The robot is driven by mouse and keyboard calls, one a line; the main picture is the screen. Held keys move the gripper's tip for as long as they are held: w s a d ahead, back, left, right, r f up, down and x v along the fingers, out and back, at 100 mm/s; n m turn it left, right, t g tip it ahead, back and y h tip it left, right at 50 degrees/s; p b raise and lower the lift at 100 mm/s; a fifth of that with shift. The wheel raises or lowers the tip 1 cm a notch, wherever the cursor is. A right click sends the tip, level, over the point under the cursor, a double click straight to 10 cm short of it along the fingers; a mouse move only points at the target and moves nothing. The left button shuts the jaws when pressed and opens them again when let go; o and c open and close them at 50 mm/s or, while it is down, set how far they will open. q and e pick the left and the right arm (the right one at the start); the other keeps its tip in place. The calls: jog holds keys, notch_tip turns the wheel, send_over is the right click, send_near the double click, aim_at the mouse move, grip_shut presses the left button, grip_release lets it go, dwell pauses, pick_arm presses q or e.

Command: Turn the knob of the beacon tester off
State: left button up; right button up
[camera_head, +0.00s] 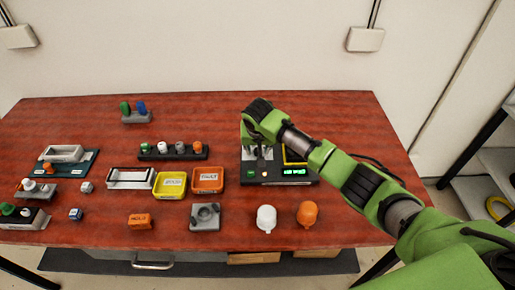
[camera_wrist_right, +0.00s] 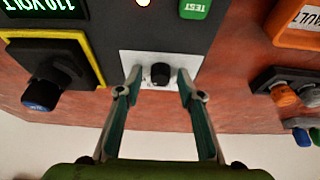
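The beacon tester (camera_head: 273,181) is a dark box at the right of the table with a lit green display (camera_head: 295,171). In the right wrist view its black knob (camera_wrist_right: 160,73) sits on a white plate (camera_wrist_right: 143,62). My right gripper (camera_wrist_right: 159,88) is open, with one finger on either side of the knob; I cannot tell whether they touch it. In the head view my right gripper (camera_head: 261,158) is over the tester's rear left and hides the knob. The knob's setting is not readable. My left gripper is not in view.
The wrist view shows a second, blue-tipped knob (camera_wrist_right: 42,92) by a yellow frame and a green TEST button (camera_wrist_right: 196,8). An orange tray (camera_head: 208,188) and yellow tray (camera_head: 170,193) stand left of the tester. White (camera_head: 266,218) and orange (camera_head: 307,213) domes stand in front.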

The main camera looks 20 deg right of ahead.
jog(key=shift+c, duration=1.1)
grip_shut()
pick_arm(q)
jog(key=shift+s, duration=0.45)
